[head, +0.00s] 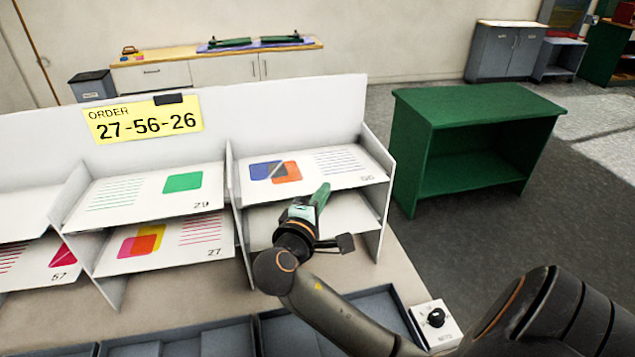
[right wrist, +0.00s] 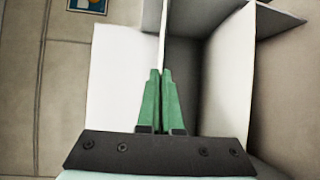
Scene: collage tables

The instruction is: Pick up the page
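The page (head: 312,171) with a blue and an orange square and text lines lies on the upper right shelf; its corner label is too blurred to read. My right gripper (head: 321,193) is at the front edge of that shelf. Its green fingers (right wrist: 161,102) are close together in the right wrist view, with a thin white edge running in between the tips. The fingers look shut on the page's front edge; I cannot tell whether the shelf board is also between them. My left gripper is not in view.
A yellow order card (head: 145,120) reads 27-56-26. Pages marked 29 (head: 140,192), 27 (head: 165,243) and 57 (head: 40,263) lie on other shelves. Dark trays (head: 180,343) and a knob box (head: 437,322) are in front. A green cabinet (head: 480,104) stands right.

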